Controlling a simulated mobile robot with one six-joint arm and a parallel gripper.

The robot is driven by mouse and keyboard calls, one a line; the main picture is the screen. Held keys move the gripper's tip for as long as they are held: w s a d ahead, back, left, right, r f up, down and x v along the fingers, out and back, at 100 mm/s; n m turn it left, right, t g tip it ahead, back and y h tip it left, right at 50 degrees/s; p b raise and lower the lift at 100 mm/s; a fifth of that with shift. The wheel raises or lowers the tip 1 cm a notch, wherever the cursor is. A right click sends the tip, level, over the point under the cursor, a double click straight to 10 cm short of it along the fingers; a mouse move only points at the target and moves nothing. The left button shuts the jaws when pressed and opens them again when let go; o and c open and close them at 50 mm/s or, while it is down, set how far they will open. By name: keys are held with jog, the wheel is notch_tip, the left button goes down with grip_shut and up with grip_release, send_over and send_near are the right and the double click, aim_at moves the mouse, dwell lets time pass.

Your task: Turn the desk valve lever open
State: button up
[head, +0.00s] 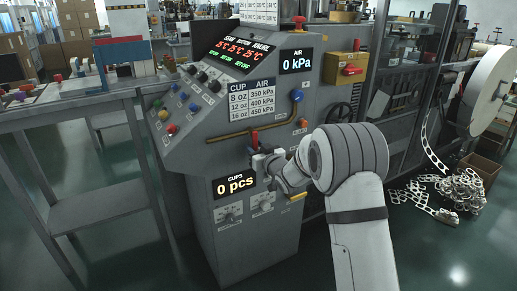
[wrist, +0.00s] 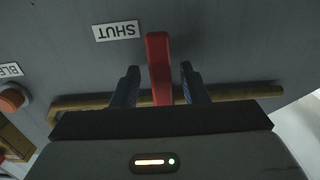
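The red valve lever (head: 254,137) sticks up on the sloped front of the grey console, at a brass pipe (head: 225,137). My gripper (head: 260,155) is at the lever, partly hidden by my own wrist in the head view. In the wrist view the lever (wrist: 158,60) stands between the two dark fingers of my gripper (wrist: 160,88). A gap shows on each side, so the gripper looks open around it. A label reading SHUT (wrist: 117,31) appears upside down beside the lever. The lever's base is hidden behind the gripper body.
The console (head: 240,235) carries buttons, displays and an air gauge reading 0 kPa (head: 296,61). An orange button (wrist: 13,97) sits at the left of the wrist view. A grey table (head: 95,190) stands left, and a paper reel (head: 492,88) with scrap strips is at right.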

jog(key=shift+w+a, duration=0.15)
jog(key=shift+w, duration=0.05)
grip_shut()
dwell(0.4)
